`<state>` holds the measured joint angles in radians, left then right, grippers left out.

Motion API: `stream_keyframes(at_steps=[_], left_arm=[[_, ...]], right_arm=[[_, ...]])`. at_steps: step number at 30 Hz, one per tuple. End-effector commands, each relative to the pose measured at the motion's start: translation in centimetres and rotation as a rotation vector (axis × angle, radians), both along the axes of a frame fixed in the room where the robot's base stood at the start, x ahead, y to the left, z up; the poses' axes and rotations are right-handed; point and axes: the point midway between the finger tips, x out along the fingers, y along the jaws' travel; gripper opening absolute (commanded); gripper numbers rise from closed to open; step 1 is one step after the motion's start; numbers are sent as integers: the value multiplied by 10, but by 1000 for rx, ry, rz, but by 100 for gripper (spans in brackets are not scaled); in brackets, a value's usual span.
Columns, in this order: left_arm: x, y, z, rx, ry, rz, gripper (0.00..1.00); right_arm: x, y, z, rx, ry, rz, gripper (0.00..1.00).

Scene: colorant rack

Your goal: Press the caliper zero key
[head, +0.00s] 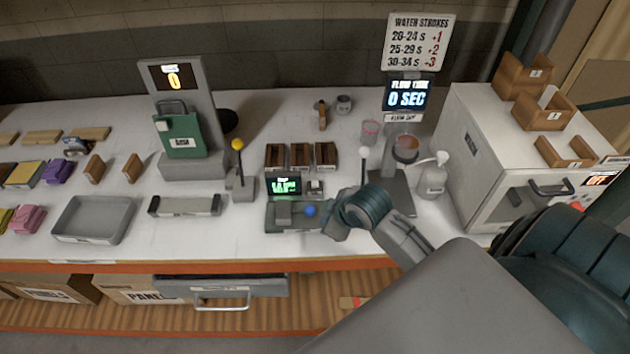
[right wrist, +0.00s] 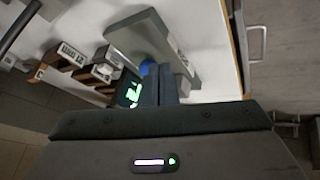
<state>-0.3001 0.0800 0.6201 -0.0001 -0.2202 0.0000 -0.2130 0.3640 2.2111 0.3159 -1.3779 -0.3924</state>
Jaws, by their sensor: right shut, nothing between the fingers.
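The caliper station (head: 284,216) is a grey unit near the front edge of the bench, with a green-lit display (head: 285,186). A round blue key (head: 310,210) sits at its right side. My right gripper (head: 332,224) is shut and empty, just right of the blue key. In the right wrist view, the blue key (right wrist: 148,68) shows right at the shut fingertips (right wrist: 158,72), partly hidden by them. I cannot tell whether they touch. The display (right wrist: 131,93) is partly covered by my gripper. My left gripper is not in view.
Small brown blocks (head: 300,156) stand behind the station. A grey tray (head: 66,232) lies farther left.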

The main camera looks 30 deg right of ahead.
Motion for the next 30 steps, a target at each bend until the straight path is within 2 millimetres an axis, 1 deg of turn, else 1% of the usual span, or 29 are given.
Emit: stream_keyframes(at_steps=[1, 2, 3, 5, 6, 9, 12, 17, 25, 30], left_arm=[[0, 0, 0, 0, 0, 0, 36], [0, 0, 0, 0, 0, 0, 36], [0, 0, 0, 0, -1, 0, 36], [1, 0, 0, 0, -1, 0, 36], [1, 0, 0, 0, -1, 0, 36], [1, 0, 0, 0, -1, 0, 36], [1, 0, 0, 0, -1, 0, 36], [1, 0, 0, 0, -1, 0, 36], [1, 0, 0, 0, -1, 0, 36], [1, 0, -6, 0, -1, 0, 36]], right_arm=[[23, -9, 10, -23, -36, 43, 0], [34, -14, 15, -33, -54, 70, 0], [50, -20, 23, -49, -81, 106, 0], [73, -30, 36, -73, -120, 153, 0], [87, -36, 46, -88, -145, 183, 0], [113, -50, 66, -119, -196, 238, 0], [128, -58, 79, -137, -226, 268, 0], [134, -62, 85, -146, -241, 283, 0], [134, -62, 84, -145, -240, 282, 0], [134, -62, 77, -144, -240, 281, 0]])
